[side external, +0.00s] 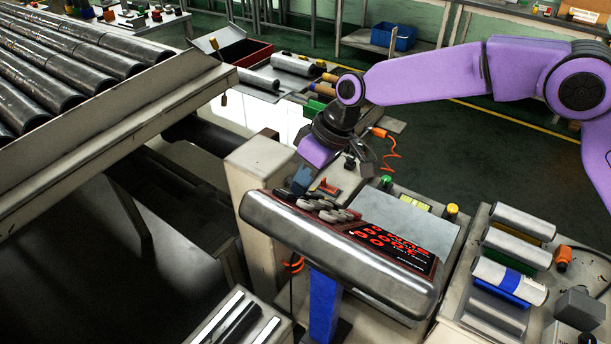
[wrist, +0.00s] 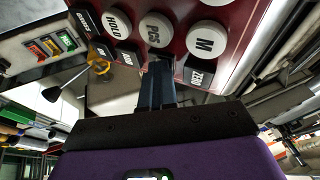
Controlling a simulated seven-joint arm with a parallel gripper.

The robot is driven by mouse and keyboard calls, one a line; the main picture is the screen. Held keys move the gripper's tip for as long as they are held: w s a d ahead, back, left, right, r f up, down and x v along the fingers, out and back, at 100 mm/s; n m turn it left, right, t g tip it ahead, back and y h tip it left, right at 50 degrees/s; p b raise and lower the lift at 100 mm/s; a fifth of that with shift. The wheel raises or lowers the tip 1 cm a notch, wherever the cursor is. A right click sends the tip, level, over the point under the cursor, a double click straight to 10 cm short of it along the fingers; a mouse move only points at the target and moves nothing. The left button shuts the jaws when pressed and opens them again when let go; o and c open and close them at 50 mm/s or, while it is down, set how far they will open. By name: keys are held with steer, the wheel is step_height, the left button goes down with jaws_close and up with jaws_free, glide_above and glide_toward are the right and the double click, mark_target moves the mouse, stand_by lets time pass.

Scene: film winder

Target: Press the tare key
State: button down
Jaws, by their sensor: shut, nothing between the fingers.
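The scale's panel carries pale round keys (side external: 333,214) and a red lit display (side external: 395,247). In the wrist view, the dark red panel (wrist: 180,12) shows round white keys marked HOLD (wrist: 117,23), PCS (wrist: 158,30) and M (wrist: 208,38). Small black labelled keys sit along its edge, among them one right of my fingers (wrist: 198,72). From the side, my gripper (side external: 299,186) is at the panel's left end; contact cannot be told.
Several film rolls (side external: 508,280) lie on the right bench. A sloped roller conveyor (side external: 100,60) fills the left.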

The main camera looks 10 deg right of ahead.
steer(key=shift+s+a+f, duration=0.25)
steer(key=shift+s+f, duration=0.2)
steer(key=shift+s, duration=0.05)
steer(key=w+d+r, duration=0.2)
steer(key=r, duration=0.1)
steer(key=shift+w+r, duration=0.2)
steer(key=shift+w, duration=0.05)
steer(key=v, duration=1)
steer(key=shift+w+r, duration=0.3)
steer(key=shift+w, duration=0.05)
steer(key=shift+d, duration=0.1)
steer(key=s+d+f+n+h, duration=0.1)
steer(key=s+d+f, duration=0.1)
steer(key=s+d, duration=0.9)
steer(key=s+d+f+n+h, duration=0.1)
steer(key=s+d+f+h, duration=0.1)
steer(key=s+d, duration=0.9)
steer(key=s+d+f+n+h, duration=0.1)
steer(key=s+d+f, duration=0.2)
steer(key=s+d, duration=0.8)
steer(key=shift+d+f, duration=0.35)
steer(key=shift+d, duration=0.3)
